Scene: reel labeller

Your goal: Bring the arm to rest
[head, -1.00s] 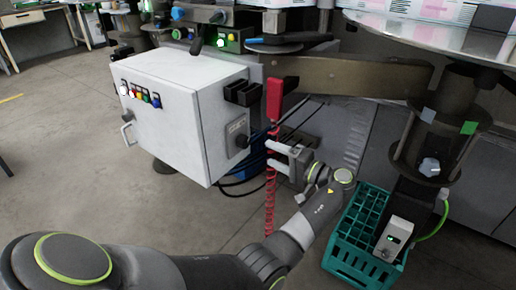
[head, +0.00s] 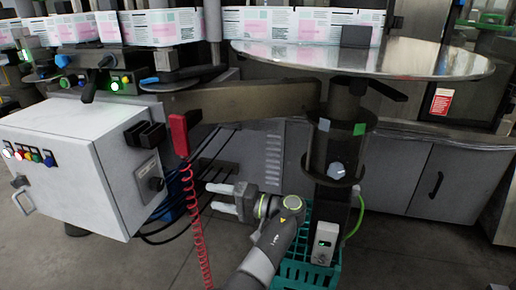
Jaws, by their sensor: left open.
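My left gripper (head: 222,198) is in the lower middle of the head view, its two pale fingers pointing left. It is open, with nothing between the fingers. It sits just right of a red coiled cord (head: 196,225) hanging from a red handle (head: 179,134); I cannot tell if they touch. My left arm comes up from the bottom edge, in front of the green crate. My right gripper is not in view.
A white control box (head: 70,170) with coloured buttons stands at left. A teal crate (head: 292,274) is beside my arm, under a round metal table (head: 400,58). Grey cabinets (head: 440,185) stand at right; the floor at lower right is clear.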

